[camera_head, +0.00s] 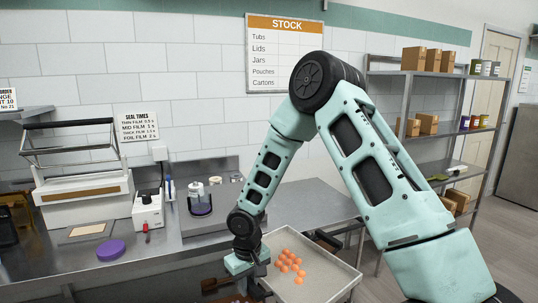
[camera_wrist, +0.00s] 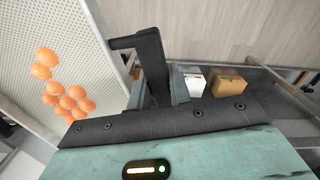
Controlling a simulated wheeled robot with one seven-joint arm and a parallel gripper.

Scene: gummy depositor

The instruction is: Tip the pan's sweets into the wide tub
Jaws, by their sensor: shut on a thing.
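The pan (camera_head: 330,272) is a shallow pale tray with a raised rim, at the bottom centre of the head view. A cluster of orange sweets (camera_head: 289,262) lies in it, and the pan looks roughly level. In the wrist view its perforated floor (camera_wrist: 75,25) fills the left side, with the sweets (camera_wrist: 68,98) towards its lower part. I cannot pick out the wide tub.
Shelves with cartons (camera_head: 428,58) stand at right. Cardboard boxes (camera_wrist: 228,83) also show in the wrist view.

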